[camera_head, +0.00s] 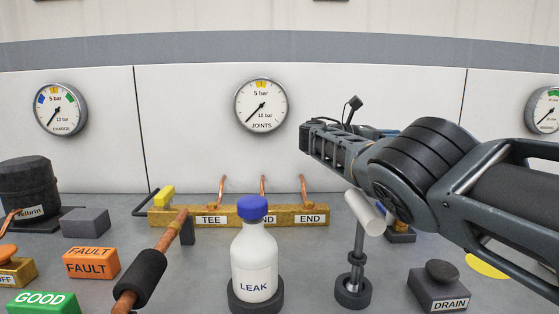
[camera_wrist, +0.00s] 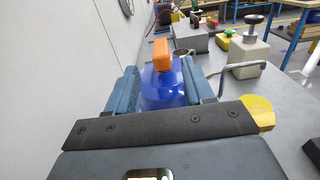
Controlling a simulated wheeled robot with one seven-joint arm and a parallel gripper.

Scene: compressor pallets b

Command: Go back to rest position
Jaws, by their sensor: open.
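My gripper (camera_wrist: 160,78) shows in the wrist view with its two blue fingers apart. A blue rounded thing with an orange handle (camera_wrist: 162,55) shows between and beyond the fingers; I cannot tell how far off it is. In the head view my arm comes in from the right, and its gripper end (camera_head: 312,137) is raised above the bench, in front of the back wall. The fingertips are hard to make out there. The white LEAK bottle (camera_head: 255,262) with a blue cap stands upright in a dark ring, below and left of my gripper.
A brass rail (camera_head: 235,219) with copper stubs lies behind the bottle. A black-gripped copper tool (camera_head: 140,278), FAULT block (camera_head: 90,262) and GOOD block (camera_head: 42,302) are left. A stand with a white cylinder (camera_head: 364,212) rises below my arm; the DRAIN block (camera_head: 438,287) is right.

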